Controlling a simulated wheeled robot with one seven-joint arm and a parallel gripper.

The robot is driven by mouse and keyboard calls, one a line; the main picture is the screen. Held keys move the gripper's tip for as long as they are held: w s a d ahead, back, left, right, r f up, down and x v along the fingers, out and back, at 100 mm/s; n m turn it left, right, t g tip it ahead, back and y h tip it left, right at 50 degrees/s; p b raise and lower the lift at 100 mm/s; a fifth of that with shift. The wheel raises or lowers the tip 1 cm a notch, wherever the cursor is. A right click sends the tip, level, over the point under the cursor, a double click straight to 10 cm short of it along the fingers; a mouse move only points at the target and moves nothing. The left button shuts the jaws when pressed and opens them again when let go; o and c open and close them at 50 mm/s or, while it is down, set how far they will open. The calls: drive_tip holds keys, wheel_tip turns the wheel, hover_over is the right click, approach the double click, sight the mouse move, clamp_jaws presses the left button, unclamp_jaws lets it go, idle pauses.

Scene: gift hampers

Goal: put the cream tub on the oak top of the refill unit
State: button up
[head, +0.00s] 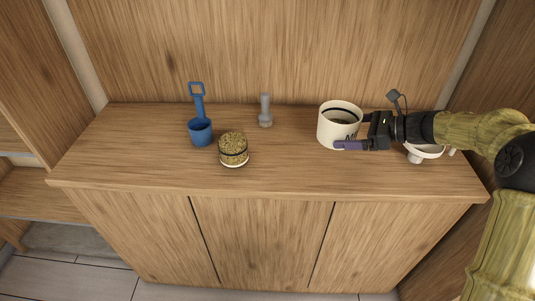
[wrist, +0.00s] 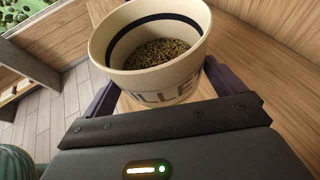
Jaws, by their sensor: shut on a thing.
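The cream tub (head: 331,127) has a dark band inside its rim and holds brown grain; dark lettering shows on its side in the wrist view (wrist: 172,84). My gripper (head: 352,145) is shut on the tub, with purple fingers on either side of it. The tub looks upright, at the right part of the oak top (head: 290,177) of the refill unit. I cannot tell whether its base touches the wood or is slightly above it. The gripper hides part of its right side.
A blue scoop (head: 200,131) stands on the left, with a grain-filled jar (head: 233,150) beside it. A small grey object (head: 265,112) stands near the back. A white dish-like item (head: 424,153) is partly hidden under my arm. The front middle of the top is clear.

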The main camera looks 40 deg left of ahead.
drive_tip(key=shift+s+a+r, duration=0.1)
drive_tip(key=shift+s, duration=0.2)
hover_over(340, 168)
drive_tip(key=shift+a+f, duration=0.1)
drive_tip(key=shift+f, duration=3.05)
drive_tip(key=shift+f+p, duration=0.35)
drive_tip(key=shift+f, duration=1.5)
drive_tip(key=shift+f, duration=0.1)
drive_tip(key=o, duration=0.7)
drive_tip(key=shift+o, duration=0.2)
